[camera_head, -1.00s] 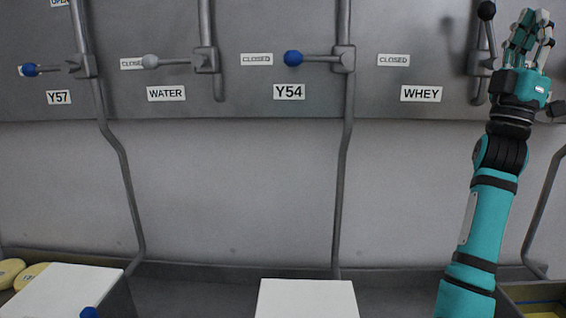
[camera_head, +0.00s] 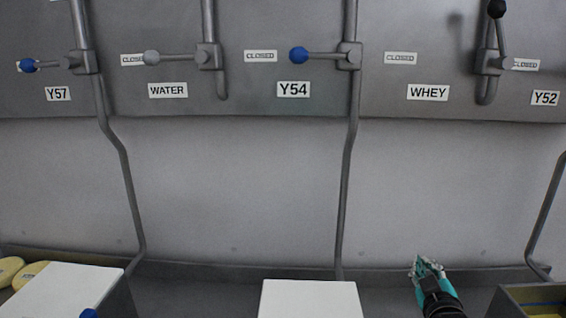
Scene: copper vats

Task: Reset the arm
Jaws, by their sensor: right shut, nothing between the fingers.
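My right gripper (camera_head: 428,268) is low at the bottom right, in front of the lower wall and right of a white-topped block. It is teal and black, its fingers point up, and they are shut with nothing between them. It is well apart from the valve levers above. My left gripper is not in view.
The panel has valve levers with blue knobs at Y57 (camera_head: 29,65) and Y54 (camera_head: 299,55), a grey one at WATER (camera_head: 152,57) and a raised black one at WHEY (camera_head: 496,9). White-topped blocks (camera_head: 310,299) (camera_head: 62,290) and an open box (camera_head: 530,294) stand below.

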